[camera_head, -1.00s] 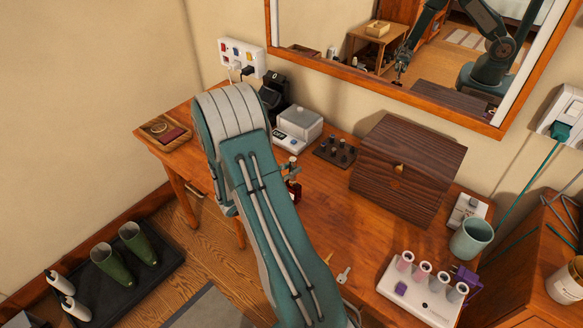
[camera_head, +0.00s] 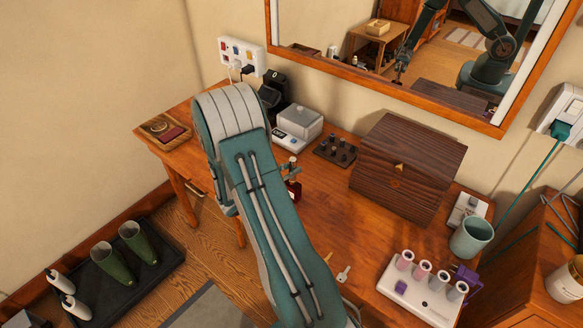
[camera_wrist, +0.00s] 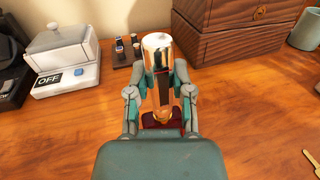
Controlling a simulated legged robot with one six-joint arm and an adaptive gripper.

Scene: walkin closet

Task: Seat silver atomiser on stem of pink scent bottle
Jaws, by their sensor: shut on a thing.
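My gripper (camera_wrist: 160,80) is shut on the silver atomiser (camera_wrist: 156,43), a shiny upright cylinder reflecting the orange wood. The scent bottle (camera_wrist: 150,123) looks dark red and stands on the table directly below and in line with the atomiser. The bottle also shows in the head view (camera_head: 295,190), just right of my arm, with my gripper (camera_head: 290,168) above it. The fingers and atomiser hide the bottle's stem, so I cannot tell whether the atomiser touches it or is seated on it.
A dark rack of small bottles (camera_head: 335,151) and a wooden chest (camera_head: 408,165) stand behind. Table around the bottle is clear.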

